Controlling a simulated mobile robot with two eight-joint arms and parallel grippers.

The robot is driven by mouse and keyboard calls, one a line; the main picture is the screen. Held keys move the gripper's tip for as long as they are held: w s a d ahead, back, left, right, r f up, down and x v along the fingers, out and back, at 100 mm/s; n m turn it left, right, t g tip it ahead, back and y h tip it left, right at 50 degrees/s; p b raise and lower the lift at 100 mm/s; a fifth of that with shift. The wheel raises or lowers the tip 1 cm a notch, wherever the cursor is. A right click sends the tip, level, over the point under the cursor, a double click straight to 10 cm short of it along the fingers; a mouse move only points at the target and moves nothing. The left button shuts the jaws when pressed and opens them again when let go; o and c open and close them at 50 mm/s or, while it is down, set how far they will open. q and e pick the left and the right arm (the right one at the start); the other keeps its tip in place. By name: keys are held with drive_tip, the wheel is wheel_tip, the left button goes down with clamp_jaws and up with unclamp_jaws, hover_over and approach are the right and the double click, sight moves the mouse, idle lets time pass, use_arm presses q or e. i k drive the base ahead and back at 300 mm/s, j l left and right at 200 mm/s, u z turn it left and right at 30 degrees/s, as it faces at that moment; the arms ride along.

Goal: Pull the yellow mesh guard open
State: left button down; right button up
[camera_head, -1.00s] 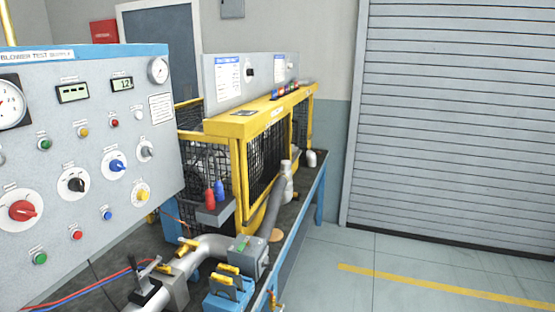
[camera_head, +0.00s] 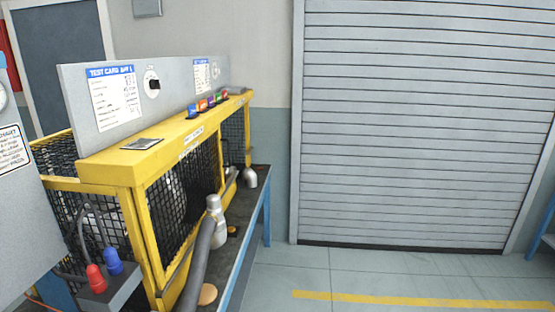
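The yellow mesh guard (camera_head: 183,200) is a yellow-framed cage with black wire mesh on the bench, left of the middle. Its front mesh panels face right and look closed. A yellow top beam (camera_head: 165,142) runs along it, with several coloured items near its far end. Something round and pale shows dimly behind the mesh. Neither of my grippers is in view.
A small box with a red and a blue plug (camera_head: 104,272) sits at the guard's near end. A grey control panel (camera_head: 22,225) fills the left edge. The blue-legged bench (camera_head: 256,186) ends at the middle. Open floor (camera_head: 380,278) lies to the right, before a roller shutter (camera_head: 410,120).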

sight(161, 279)
drive_tip(key=i, duration=1.7)
